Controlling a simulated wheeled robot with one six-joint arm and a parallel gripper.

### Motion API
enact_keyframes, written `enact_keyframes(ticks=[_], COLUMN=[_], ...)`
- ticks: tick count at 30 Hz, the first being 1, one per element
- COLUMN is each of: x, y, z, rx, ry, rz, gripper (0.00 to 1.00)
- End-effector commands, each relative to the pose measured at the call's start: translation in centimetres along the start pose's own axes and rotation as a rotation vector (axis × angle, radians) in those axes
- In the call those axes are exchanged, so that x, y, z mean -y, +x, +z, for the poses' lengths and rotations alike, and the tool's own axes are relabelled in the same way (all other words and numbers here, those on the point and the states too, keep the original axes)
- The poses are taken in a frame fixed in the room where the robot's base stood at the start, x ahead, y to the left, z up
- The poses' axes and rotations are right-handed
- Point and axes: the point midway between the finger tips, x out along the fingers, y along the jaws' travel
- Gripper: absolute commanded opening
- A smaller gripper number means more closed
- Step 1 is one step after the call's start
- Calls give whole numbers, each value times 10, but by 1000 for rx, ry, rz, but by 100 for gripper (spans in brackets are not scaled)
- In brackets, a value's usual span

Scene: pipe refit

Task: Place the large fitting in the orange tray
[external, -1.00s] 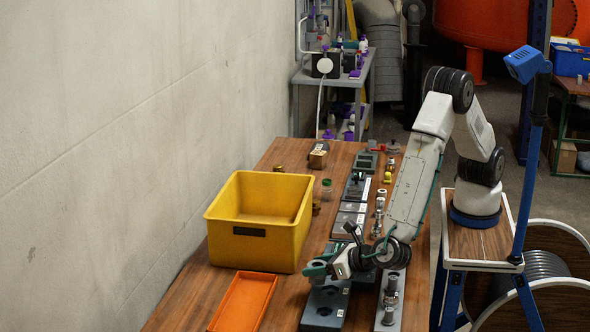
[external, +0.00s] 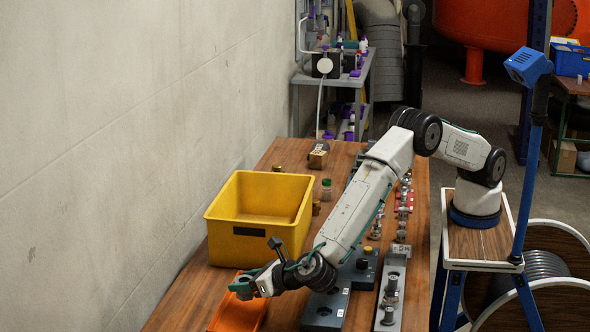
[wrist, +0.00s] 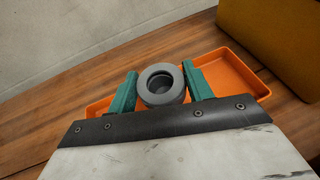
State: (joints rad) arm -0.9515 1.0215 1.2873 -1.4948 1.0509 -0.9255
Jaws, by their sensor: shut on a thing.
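My gripper (external: 243,287) has its green fingers on either side of a grey round fitting with a hollow centre. The large fitting (wrist: 161,85) shows between the fingertips in the wrist view, and my gripper (wrist: 160,84) is shut on it. The orange tray (external: 236,317) lies on the bench below and around the gripper in the external view. In the wrist view the tray (wrist: 236,75) spreads out behind the fitting on both sides. The fitting is over the tray; its height above the tray floor is hard to tell. The fitting is hidden in the external view.
A yellow bin (external: 259,222) stands behind the tray, close to the wall. Dark and grey fixture blocks (external: 326,309) with metal fittings line the bench to the right. Bare wood (external: 185,300) lies left of the tray.

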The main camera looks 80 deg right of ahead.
Motion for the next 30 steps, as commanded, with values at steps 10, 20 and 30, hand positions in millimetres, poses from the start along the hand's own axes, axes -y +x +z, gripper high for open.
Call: enact_keyframes(ticks=[10, 20, 30], x=[-2, -2, -2], y=[16, 17, 17], z=[-32, -35, -34], rx=[0, -1, 0], ry=[0, 0, 0], rz=[0, 0, 0], gripper=[27, 53, 72])
